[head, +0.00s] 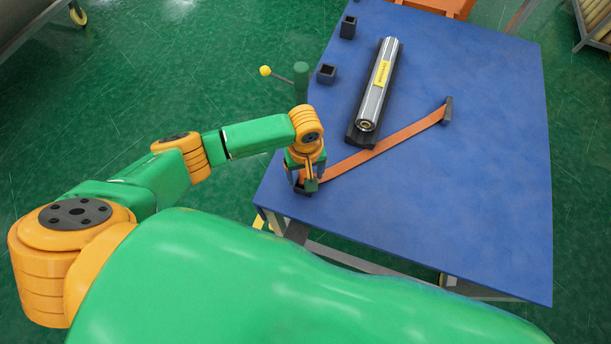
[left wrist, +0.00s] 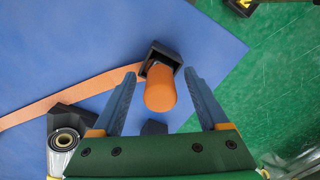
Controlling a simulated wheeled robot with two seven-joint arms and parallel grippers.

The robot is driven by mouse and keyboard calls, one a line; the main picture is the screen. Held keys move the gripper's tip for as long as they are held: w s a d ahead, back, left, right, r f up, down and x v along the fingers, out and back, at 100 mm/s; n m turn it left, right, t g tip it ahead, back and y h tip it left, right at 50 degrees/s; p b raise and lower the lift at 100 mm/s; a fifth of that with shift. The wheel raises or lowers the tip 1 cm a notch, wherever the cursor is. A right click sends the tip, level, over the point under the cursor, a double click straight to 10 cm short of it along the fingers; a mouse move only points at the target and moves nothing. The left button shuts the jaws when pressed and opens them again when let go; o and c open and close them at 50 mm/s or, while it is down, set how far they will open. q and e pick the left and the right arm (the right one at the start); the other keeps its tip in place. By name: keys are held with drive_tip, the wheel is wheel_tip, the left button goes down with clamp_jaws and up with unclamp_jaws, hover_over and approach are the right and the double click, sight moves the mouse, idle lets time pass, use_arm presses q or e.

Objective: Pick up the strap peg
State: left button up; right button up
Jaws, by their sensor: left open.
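The strap peg is an orange cylinder (left wrist: 160,92) standing in a black square holder (left wrist: 163,58) in the left wrist view. An orange strap (head: 378,148) runs from near that holder across the blue table to a dark block (head: 447,110). My left gripper (left wrist: 160,77) is open, with one blue-grey finger on each side of the peg; I cannot tell whether either touches it. In the head view my left gripper (head: 306,184) is over the table's near-left corner and hides most of the peg. My right gripper is not in view.
A silver roll (head: 374,92) with a yellow label lies on a black cradle at mid-table. Two small black square boxes (head: 348,27) (head: 326,73) stand near the left edge, beside a green post (head: 301,82) with a yellow ball lever. The right half of the table (head: 480,200) is clear.

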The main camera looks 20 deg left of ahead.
use_arm(q)
drive_tip(key=shift+s+r, duration=0.1)
clamp_jaws()
drive_tip(key=shift+r, duration=0.1)
